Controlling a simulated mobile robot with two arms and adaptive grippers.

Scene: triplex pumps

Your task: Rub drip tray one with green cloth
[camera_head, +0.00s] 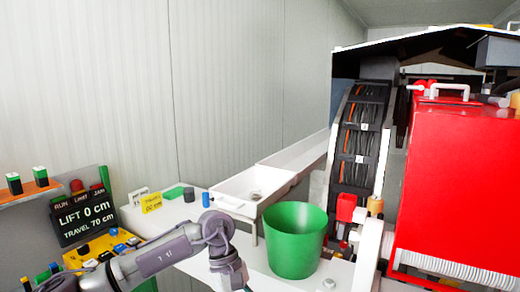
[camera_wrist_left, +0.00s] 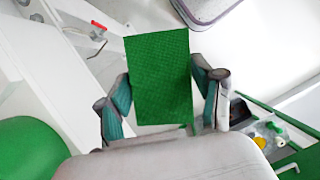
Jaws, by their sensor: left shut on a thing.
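My left gripper (camera_wrist_left: 162,95) is shut on the green cloth (camera_wrist_left: 160,72), a flat, textured rectangle standing out between its two fingers in the left wrist view. In the head view my left arm reaches in from the lower left and its gripper is cut off at the bottom edge, so the held cloth is not visible there. A white tray with a drain (camera_head: 232,184) lies along the wall, beyond my left arm. A second white trough (camera_head: 299,152) continues behind it. I cannot read a number on either. My right gripper is not in view.
A green bucket (camera_head: 294,242) stands right of my left arm, in front of the tray. A red cabinet (camera_head: 455,180) fills the right side. A yellow sign (camera_head: 151,202) and a blue cylinder (camera_head: 205,198) stand on the white counter. A lift panel (camera_head: 82,215) is at left.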

